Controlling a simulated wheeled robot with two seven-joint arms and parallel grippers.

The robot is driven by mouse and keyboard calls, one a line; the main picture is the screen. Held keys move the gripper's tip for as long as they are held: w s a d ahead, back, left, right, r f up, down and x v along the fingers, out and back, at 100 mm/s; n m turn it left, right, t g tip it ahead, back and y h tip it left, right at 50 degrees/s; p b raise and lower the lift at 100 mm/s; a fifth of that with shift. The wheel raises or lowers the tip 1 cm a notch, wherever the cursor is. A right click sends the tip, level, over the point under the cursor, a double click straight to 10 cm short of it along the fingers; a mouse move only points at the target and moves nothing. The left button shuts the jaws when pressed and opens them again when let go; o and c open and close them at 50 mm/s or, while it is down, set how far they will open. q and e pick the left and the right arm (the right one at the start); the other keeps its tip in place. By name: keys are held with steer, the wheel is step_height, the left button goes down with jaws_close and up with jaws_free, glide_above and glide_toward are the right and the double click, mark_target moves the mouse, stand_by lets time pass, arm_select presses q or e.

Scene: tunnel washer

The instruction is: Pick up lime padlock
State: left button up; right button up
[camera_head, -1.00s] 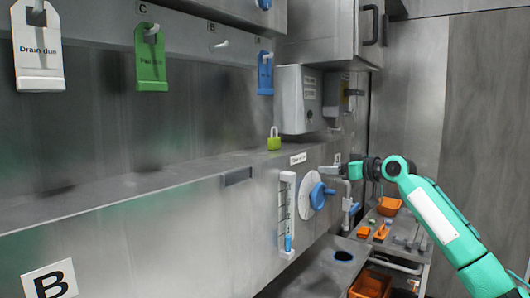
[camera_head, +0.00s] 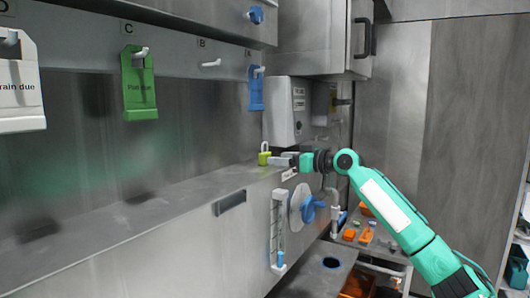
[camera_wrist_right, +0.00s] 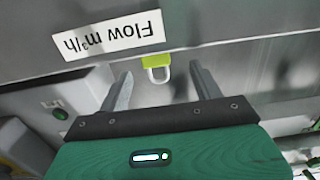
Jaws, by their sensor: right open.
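The lime padlock (camera_head: 264,158) stands upright on the steel ledge near its right end, with its shackle up. My right gripper (camera_head: 280,160) comes in from the right, and its fingertips are right beside the padlock. In the right wrist view, which shows the scene upside down, the padlock (camera_wrist_right: 156,62) is centred just past the tips of the two spread fingers of the right gripper (camera_wrist_right: 161,76). The fingers are apart and nothing is held between them. My left gripper is not in view.
A grey dispenser box (camera_head: 287,112) hangs just behind the padlock. Green (camera_head: 140,88), white (camera_head: 20,90) and blue (camera_head: 256,92) tags hang on hooks above the ledge. A flow gauge (camera_head: 279,230) and blue valve handle (camera_head: 311,208) are below. The ledge left of the padlock is clear.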

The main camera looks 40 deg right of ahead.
mark_target(268, 155)
steer(key=shift+w, duration=0.15)
steer(key=shift+w+r+p, duration=0.15)
steer(key=shift+w+p, duration=0.1)
steer(key=shift+p, duration=0.15)
steer(key=p+x, duration=0.3)
steer(key=shift+w+d, duration=0.15)
steer(key=shift+w, duration=0.25)
steer(key=shift+w+p, duration=0.35)
steer(key=shift+w, duration=0.15)
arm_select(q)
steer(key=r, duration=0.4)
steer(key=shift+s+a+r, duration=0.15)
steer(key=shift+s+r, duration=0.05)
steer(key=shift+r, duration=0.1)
arm_select(e)
steer(key=shift+c, duration=0.3)
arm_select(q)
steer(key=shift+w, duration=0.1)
arm_select(e)
steer(key=c, duration=1.1)
